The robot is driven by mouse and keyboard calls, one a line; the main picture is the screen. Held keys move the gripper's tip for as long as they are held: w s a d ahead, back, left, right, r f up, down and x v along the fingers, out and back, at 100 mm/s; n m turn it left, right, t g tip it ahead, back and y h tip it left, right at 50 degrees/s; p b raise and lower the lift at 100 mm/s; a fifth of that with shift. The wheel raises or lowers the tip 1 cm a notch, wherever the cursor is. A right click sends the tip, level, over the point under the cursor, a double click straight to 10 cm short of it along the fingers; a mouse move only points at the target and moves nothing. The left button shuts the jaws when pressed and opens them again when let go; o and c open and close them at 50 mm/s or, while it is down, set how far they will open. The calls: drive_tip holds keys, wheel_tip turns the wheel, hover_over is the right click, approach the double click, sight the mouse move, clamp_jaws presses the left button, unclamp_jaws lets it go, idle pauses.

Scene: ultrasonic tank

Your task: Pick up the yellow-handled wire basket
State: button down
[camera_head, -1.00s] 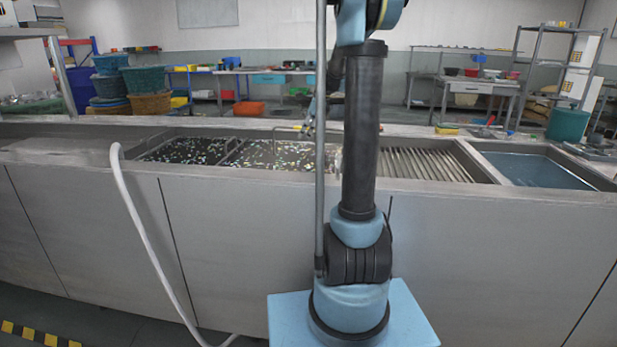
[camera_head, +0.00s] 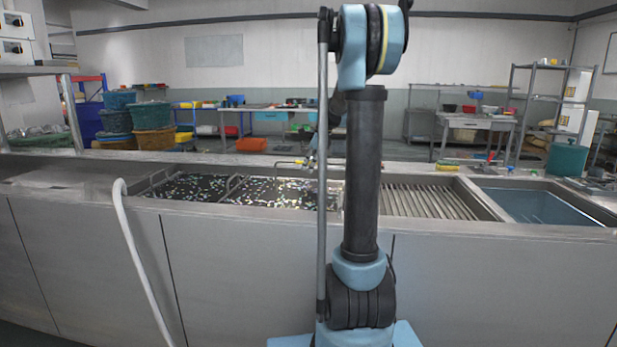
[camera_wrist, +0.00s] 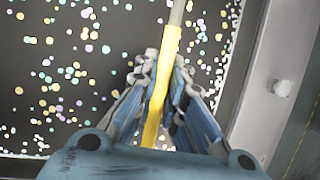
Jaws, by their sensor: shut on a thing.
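In the wrist view the yellow handle (camera_wrist: 157,100) of the wire basket runs up between my fingers, with a bare grey bar (camera_wrist: 177,12) continuing beyond it. My gripper (camera_wrist: 166,66) is shut on this handle, with a fingertip against each side. Below lies a dark surface (camera_wrist: 110,45) strewn with small coloured dots; I cannot tell how much of it belongs to the basket. In the head view, two dark dotted sections with wire handles (camera_head: 233,184) lie in the steel tank (camera_head: 420,172). My arm hides the gripped handle there.
A pale steel rim (camera_wrist: 265,75) runs close on the right in the wrist view. In the head view, a ribbed section (camera_head: 430,203) and a blue liquid basin (camera_head: 540,205) lie to the right. A white hose (camera_head: 130,240) hangs over the tank's front at left.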

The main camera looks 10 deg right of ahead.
wheel_tip(320, 180, up, 27)
idle(0.5)
drive_tip(key=shift+r, duration=0.2)
idle(5.8)
drive_tip(key=shift+r, duration=0.5)
